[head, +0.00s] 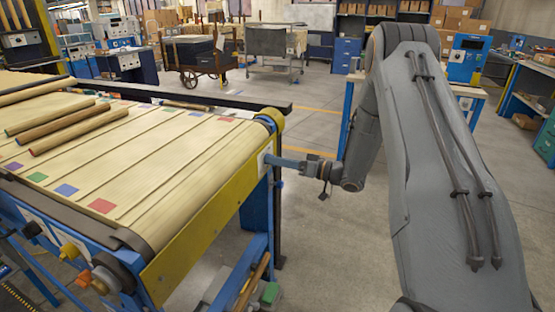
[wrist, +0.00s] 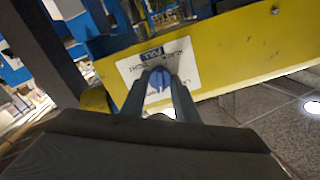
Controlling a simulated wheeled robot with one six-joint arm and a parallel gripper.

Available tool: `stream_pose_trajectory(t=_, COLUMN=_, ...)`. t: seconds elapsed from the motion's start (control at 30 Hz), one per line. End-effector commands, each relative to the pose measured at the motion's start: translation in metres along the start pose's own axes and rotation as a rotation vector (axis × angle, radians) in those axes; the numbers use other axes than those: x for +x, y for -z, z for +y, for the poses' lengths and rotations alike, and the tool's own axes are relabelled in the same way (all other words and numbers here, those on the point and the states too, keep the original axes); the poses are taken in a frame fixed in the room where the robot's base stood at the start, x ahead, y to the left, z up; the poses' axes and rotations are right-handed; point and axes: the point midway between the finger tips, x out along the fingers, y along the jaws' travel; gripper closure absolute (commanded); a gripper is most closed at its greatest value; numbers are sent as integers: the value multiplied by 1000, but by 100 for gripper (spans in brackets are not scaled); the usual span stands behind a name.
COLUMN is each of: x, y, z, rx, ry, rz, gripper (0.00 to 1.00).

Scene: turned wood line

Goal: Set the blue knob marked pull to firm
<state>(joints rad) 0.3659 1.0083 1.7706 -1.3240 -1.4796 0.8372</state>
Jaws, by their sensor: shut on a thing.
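In the wrist view a blue knob (wrist: 154,88) sits in front of a white label plate (wrist: 183,62) on a yellow side panel (wrist: 235,45). The plate has a blue heading and small dark marks that I cannot read surely. My gripper (wrist: 160,78) is shut on the knob, with one finger on each side of it. The fingers hide part of the knob and the lower plate. In the head view my gripper (head: 272,160) reaches the end of the conveyor beside the white plate (head: 264,160); the knob is hidden there.
The conveyor (head: 150,165) carries wooden rods (head: 80,130) and coloured squares. A dark bar (head: 180,93) runs along its far edge. Other knobs (head: 70,251) are on its near side. A wooden cart (head: 205,65) stands at the back.

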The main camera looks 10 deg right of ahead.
Motion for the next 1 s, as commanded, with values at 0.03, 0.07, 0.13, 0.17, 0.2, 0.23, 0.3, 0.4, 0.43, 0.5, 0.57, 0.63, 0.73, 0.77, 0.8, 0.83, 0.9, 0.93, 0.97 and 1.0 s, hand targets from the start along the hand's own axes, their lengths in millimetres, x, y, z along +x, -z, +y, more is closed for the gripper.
stream_pose_trajectory(t=0.03, x=-1, y=-4, z=-1, rx=50, ry=1, rz=-7, gripper=95)
stream_pose_trajectory(t=0.07, x=-1, y=-4, z=-1, rx=78, ry=1, rz=-7, gripper=95)
stream_pose_trajectory(t=0.13, x=-1, y=-4, z=-1, rx=141, ry=0, rz=-7, gripper=95)
stream_pose_trajectory(t=0.17, x=-1, y=-4, z=-1, rx=168, ry=0, rz=-7, gripper=95)
stream_pose_trajectory(t=0.2, x=-1, y=-4, z=-1, rx=203, ry=0, rz=-7, gripper=95)
stream_pose_trajectory(t=0.23, x=-1, y=-5, z=-1, rx=228, ry=0, rz=-7, gripper=95)
stream_pose_trajectory(t=0.3, x=-1, y=-5, z=-1, rx=283, ry=0, rz=-8, gripper=95)
stream_pose_trajectory(t=0.4, x=-1, y=-6, z=-1, rx=353, ry=0, rz=-8, gripper=95)
stream_pose_trajectory(t=0.43, x=-1, y=-6, z=-1, rx=371, ry=0, rz=-8, gripper=95)
stream_pose_trajectory(t=0.5, x=-1, y=-6, z=-1, rx=411, ry=0, rz=-8, gripper=95)
stream_pose_trajectory(t=0.57, x=-1, y=-6, z=-1, rx=439, ry=0, rz=-8, gripper=95)
stream_pose_trajectory(t=0.63, x=-1, y=-6, z=-1, rx=467, ry=0, rz=-8, gripper=95)
stream_pose_trajectory(t=0.73, x=0, y=-6, z=-1, rx=497, ry=0, rz=-8, gripper=95)
stream_pose_trajectory(t=0.77, x=0, y=-6, z=-1, rx=504, ry=0, rz=-8, gripper=95)
stream_pose_trajectory(t=0.8, x=0, y=-6, z=-1, rx=511, ry=0, rz=-8, gripper=95)
stream_pose_trajectory(t=0.83, x=0, y=-6, z=-1, rx=516, ry=0, rz=-8, gripper=95)
stream_pose_trajectory(t=0.9, x=0, y=-6, z=-1, rx=524, ry=0, rz=-8, gripper=95)
stream_pose_trajectory(t=0.93, x=0, y=-6, z=-1, rx=526, ry=0, rz=-8, gripper=95)
stream_pose_trajectory(t=0.97, x=0, y=-6, z=0, rx=528, ry=0, rz=-8, gripper=95)
stream_pose_trajectory(t=1.0, x=0, y=-6, z=0, rx=530, ry=0, rz=-8, gripper=95)
